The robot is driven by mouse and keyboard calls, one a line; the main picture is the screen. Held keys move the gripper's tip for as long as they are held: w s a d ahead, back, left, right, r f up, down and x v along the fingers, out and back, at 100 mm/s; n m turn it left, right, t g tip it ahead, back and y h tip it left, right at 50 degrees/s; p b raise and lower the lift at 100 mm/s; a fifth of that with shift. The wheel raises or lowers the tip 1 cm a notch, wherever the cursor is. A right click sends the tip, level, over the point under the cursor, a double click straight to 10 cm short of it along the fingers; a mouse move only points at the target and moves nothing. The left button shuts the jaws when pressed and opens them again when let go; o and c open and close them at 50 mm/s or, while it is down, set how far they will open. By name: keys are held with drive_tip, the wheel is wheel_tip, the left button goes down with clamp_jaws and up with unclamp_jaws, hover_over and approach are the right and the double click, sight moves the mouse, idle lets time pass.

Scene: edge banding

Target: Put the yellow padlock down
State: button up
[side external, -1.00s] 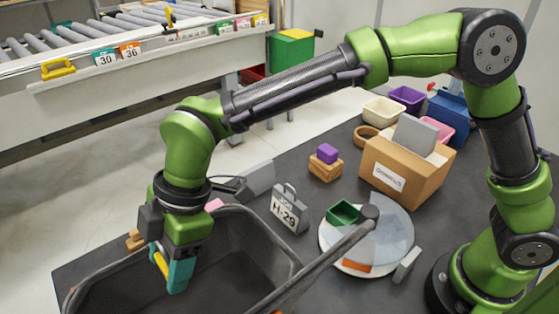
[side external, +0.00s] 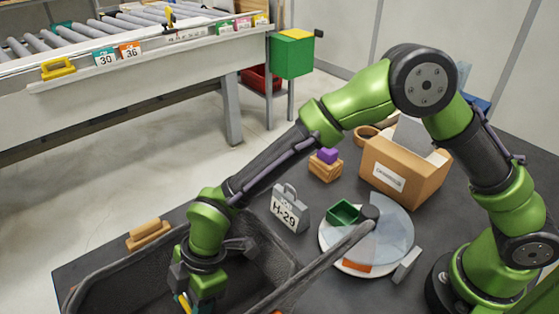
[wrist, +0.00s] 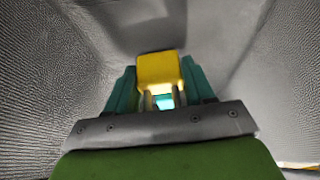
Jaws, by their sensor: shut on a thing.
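My gripper (wrist: 160,90) is shut on the yellow padlock (wrist: 160,69), which sits between the teal fingers in the wrist view. In the side view my gripper (side external: 198,306) is low inside the dark grey bin (side external: 110,282), at the bottom edge of the picture. Only a sliver of yellow shows there; the rest of the padlock is hidden or cut off. In the wrist view grey bin walls (wrist: 50,80) rise on both sides. I cannot tell whether the padlock touches the bin floor.
A grey H-29 padlock-shaped block (side external: 290,208) stands behind the bin's right side. A round turntable (side external: 395,235) with a green box (side external: 343,212) is to the right. A wooden block (side external: 148,235) lies past the bin's far left rim. A cardboard box (side external: 405,170) stands farther back.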

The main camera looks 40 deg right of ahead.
drive_tip(key=shift+f, duration=0.25)
drive_tip(key=o, duration=1.1)
drive_tip(key=shift+f, duration=0.15)
